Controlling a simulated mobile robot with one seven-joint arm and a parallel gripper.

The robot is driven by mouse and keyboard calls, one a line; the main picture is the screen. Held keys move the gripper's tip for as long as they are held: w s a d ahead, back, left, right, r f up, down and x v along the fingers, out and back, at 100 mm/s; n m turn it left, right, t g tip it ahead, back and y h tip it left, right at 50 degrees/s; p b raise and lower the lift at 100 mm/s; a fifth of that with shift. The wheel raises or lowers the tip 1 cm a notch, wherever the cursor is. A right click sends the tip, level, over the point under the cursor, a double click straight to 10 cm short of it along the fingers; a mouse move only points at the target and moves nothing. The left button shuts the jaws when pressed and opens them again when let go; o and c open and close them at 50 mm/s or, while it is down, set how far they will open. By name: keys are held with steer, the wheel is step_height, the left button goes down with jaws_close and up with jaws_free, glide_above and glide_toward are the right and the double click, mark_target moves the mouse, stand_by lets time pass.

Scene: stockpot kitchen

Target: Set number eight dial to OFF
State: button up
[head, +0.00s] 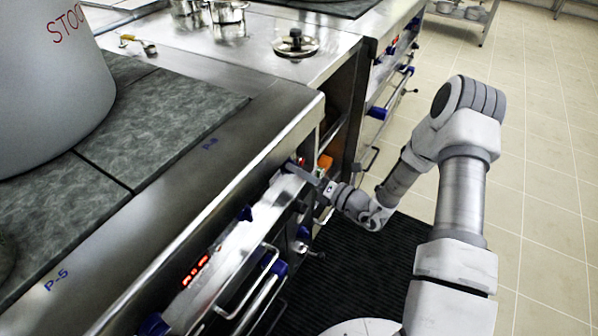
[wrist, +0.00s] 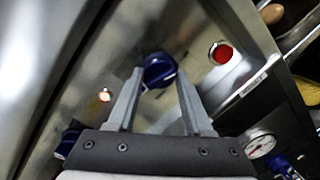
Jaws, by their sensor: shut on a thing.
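A dark blue dial (wrist: 158,70) on the steel front panel sits between my fingertips in the wrist view. My gripper (wrist: 158,76) is shut on this dial, one finger on each side. In the head view, my gripper (head: 302,173) reaches the stove's front panel, below a counter label that looks like P-8 (head: 210,143). There the dial is mostly hidden by my fingers. I cannot read the dial's setting. A small lit indicator (wrist: 105,95) glows left of the dial in the wrist view.
Another blue dial (head: 245,213) and a red display (head: 196,270) lie nearer along the panel. A red round button (wrist: 221,53) is right of the held dial. An oven handle (head: 250,285) projects below. A large stockpot (head: 50,80) stands on the stove. The tiled floor at right is clear.

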jaws_close()
steer(key=shift+n, duration=0.3)
steer(key=n+y+b, duration=0.1)
steer(key=n, duration=0.6)
steer(key=n+g+b, duration=0.1)
steer(key=n, duration=0.7)
steer(key=n+y, duration=0.1)
steer(key=n, duration=0.7)
steer(key=shift+w+d+f+g+y+b, duration=0.15)
steer(key=shift+f+g+y+b, duration=0.15)
steer(key=shift+g+b, duration=0.1)
steer(key=shift+n, duration=0.3)
steer(key=o, duration=0.9)
jaws_free()
